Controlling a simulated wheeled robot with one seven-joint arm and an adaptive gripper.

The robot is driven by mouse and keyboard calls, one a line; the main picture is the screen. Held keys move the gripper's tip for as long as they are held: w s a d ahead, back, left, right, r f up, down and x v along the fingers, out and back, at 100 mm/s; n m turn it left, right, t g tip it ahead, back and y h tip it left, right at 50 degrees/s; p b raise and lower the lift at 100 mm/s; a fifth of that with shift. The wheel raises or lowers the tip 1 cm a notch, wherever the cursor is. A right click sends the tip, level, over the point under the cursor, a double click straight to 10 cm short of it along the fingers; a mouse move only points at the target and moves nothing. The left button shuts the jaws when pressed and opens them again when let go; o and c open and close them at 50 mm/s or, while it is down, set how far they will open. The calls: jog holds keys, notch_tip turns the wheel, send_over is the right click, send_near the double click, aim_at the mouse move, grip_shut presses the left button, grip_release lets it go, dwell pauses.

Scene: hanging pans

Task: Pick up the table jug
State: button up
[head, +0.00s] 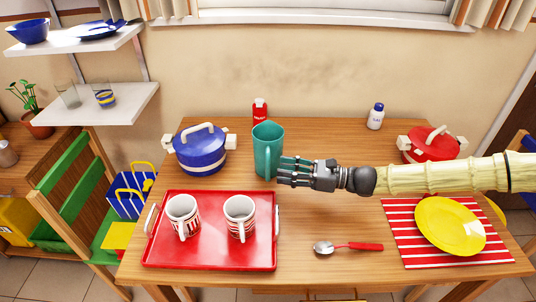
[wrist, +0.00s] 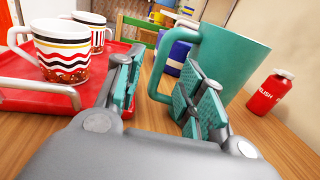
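The table jug (head: 267,146) is teal and stands upright on the wooden table, behind the red tray. In the wrist view the jug (wrist: 238,62) is right of centre, with its handle (wrist: 163,68) toward the left. My gripper (head: 279,172) reaches in from the right at the jug's lower right side. In the wrist view my gripper (wrist: 160,88) is open, with the handle showing in the gap between its fingers. The right finger covers part of the jug's body. I cannot tell whether either finger touches the jug.
A red tray (head: 210,258) with two striped mugs (head: 239,218) lies in front of the jug. A blue pot (head: 200,151) stands to its left and a red bottle (head: 260,111) behind it. A spoon (head: 348,246) and yellow plate (head: 450,226) lie to the right.

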aim_at(268, 166)
jog(key=a, duration=0.2)
jog(key=w+a+p, duration=0.1)
jog(key=a, duration=0.2)
jog(key=shift+w+a+r, duration=0.1)
jog(key=shift+a+r, duration=0.1)
jog(key=shift+a, duration=0.1)
grip_shut()
